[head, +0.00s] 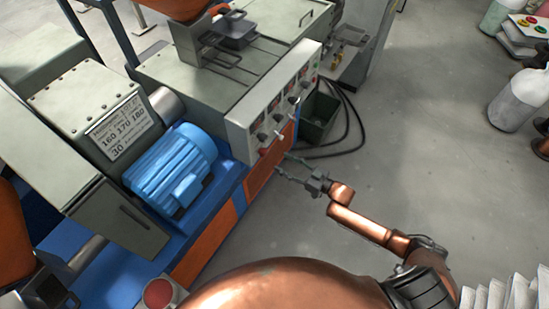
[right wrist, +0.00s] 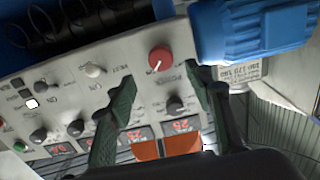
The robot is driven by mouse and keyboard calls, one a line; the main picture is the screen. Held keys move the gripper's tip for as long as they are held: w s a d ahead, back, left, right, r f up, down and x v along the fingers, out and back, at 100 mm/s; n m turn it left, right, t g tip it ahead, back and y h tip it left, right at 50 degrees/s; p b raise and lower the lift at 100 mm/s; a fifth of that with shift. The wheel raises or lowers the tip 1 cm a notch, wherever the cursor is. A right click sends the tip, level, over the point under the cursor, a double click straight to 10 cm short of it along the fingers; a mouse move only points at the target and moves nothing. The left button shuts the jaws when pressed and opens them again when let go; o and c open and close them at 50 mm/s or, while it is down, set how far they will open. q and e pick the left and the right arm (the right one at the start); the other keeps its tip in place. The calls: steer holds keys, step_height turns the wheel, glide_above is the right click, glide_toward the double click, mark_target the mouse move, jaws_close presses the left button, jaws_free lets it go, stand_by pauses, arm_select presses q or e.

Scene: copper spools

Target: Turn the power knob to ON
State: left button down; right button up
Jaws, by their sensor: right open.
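The control panel (head: 275,105) is on the side of the machine. It carries several knobs, buttons and red displays, and it also shows in the right wrist view (right wrist: 130,88). A large red knob (right wrist: 160,58) with a pale pointer mark lies ahead of my right gripper (right wrist: 160,92). In the head view the red knob (head: 263,152) is at the panel's near lower end. A white knob (right wrist: 94,70) stands to its left, near "ON" lettering. I cannot read which knob is the power knob. My right gripper (head: 284,165) is open and empty, just off the panel. My left gripper is not seen.
A blue motor (head: 170,170) stands left of the panel and also fills the top right of the right wrist view. A dark green bin (head: 319,117) and black hoses lie behind the gripper. Grey floor (head: 400,150) to the right is clear.

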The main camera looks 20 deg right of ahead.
steer(key=shift+v, duration=1.7)
